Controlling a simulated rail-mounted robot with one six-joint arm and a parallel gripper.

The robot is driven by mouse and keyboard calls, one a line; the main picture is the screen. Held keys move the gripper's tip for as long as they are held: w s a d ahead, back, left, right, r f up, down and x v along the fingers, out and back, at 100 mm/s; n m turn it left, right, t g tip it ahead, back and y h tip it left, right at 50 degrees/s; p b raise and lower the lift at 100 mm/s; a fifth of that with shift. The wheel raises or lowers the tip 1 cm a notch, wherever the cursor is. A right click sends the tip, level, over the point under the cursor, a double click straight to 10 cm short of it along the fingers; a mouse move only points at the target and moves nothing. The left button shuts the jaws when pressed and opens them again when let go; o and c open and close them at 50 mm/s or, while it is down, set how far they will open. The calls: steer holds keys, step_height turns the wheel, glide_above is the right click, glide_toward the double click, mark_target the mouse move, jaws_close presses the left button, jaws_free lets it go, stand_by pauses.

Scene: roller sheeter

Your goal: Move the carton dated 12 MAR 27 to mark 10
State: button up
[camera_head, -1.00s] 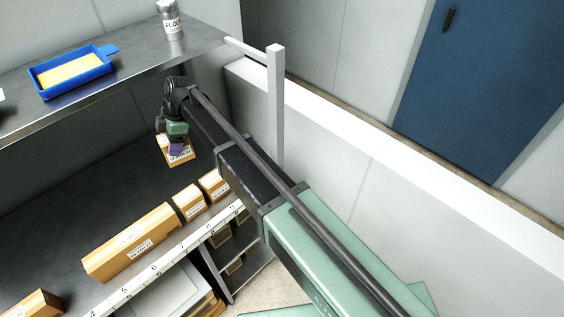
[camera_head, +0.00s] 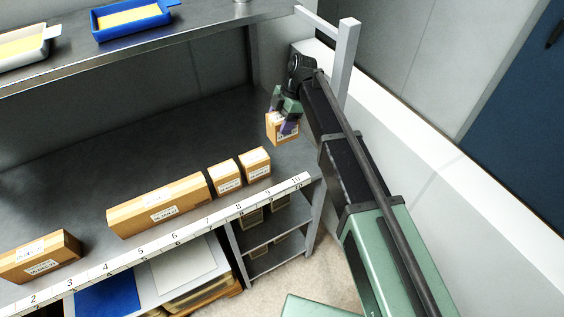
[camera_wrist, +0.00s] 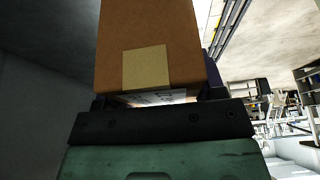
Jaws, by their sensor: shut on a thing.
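My gripper (camera_head: 287,119) is shut on a small brown carton (camera_head: 280,133) near the right end of the dark counter, behind the mark 10 end of the strip. The carton seems to be held above the counter, but the exact gap is hard to tell. In the wrist view the held carton (camera_wrist: 150,40) fills the top middle, with a tan tape patch; its label is mostly hidden and its date is unreadable. Mark 10 (camera_head: 297,181) is at the right end of the white numbered strip (camera_head: 140,251).
Two small cartons (camera_head: 225,178) (camera_head: 256,164) stand near marks 8 and 9. A long carton (camera_head: 158,207) lies near marks 5 to 7, and another carton (camera_head: 40,257) near marks 2 and 3. A post (camera_head: 346,65) and a low white wall (camera_head: 400,130) stand right. The counter behind the cartons is clear.

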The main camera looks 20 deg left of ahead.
step_height(320, 180, down, 13)
steer(key=b, duration=1)
steer(key=shift+f, duration=0.2)
steer(key=shift+r, duration=0.3)
steer(key=shift+f, duration=0.2)
steer(key=o, duration=1)
steer(key=p+v, duration=0.3)
steer(key=v, duration=0.1)
steer(key=shift+r+p, duration=0.2)
steer(key=shift+p, duration=0.2)
